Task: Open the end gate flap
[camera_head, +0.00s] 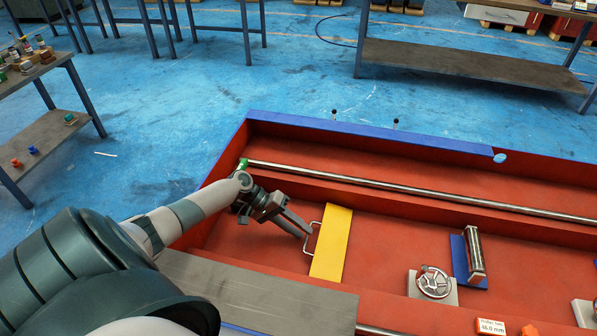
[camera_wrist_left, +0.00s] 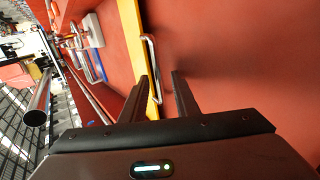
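A yellow plate (camera_head: 333,242) with a bent metal handle (camera_head: 314,240) on its left edge lies in the red trough; I take it to be the end gate flap. In the left wrist view the yellow plate (camera_wrist_left: 133,42) is a narrow strip, and its handle (camera_wrist_left: 152,62) shows between the fingertips. My left gripper (camera_head: 302,229) is beside the handle, and it also shows in the left wrist view (camera_wrist_left: 160,76). Its two fingers are apart, with a clear gap. I cannot tell whether they touch the handle. My right gripper is out of view.
A long steel tube (camera_head: 400,187) lies along the trough's back channel. A handwheel (camera_head: 433,281) and a roller on a blue plate (camera_head: 460,258) stand to the right. A grey plate (camera_head: 255,290) lies in front. Red floor left of the handle is bare.

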